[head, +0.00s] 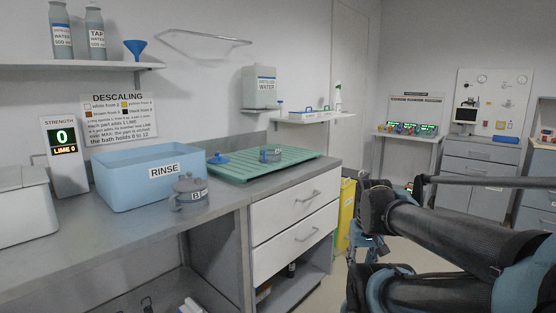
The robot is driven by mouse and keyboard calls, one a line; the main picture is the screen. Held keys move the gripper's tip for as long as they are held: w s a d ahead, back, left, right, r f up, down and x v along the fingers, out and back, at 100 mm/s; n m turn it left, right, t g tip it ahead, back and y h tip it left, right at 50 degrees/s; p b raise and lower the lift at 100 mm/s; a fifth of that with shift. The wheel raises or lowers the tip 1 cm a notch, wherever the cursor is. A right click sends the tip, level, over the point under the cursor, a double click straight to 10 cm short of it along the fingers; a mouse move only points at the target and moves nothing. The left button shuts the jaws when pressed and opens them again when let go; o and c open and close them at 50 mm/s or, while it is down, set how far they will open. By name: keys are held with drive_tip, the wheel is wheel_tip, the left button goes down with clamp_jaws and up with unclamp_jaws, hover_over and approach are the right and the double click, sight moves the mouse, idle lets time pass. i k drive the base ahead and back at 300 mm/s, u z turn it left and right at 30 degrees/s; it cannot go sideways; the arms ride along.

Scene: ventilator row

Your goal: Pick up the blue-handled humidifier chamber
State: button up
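A grey, pot-like chamber (190,193) with a label that seems to read "B" stands on the counter in front of the rinse tub. I cannot tell which chamber has a blue handle. My gripper (366,248) hangs low at the right, past the counter's end and apart from both chambers. It is partly hidden behind my arm, and its opening is unclear.
A blue RINSE tub (150,180) stands behind the front chamber. A strength display (64,155) reads 0. A white box (25,205) is at far left. White drawers (295,198) sit below the mat, with a yellow bin (346,210) beside them. The front left counter is clear.

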sight(269, 154)
drive_tip(key=z, duration=1.55)
drive_tip(key=k, duration=1.15)
drive_tip(key=u, duration=1.45)
drive_tip(key=i, duration=1.15)
drive_tip(key=z, duration=0.05)
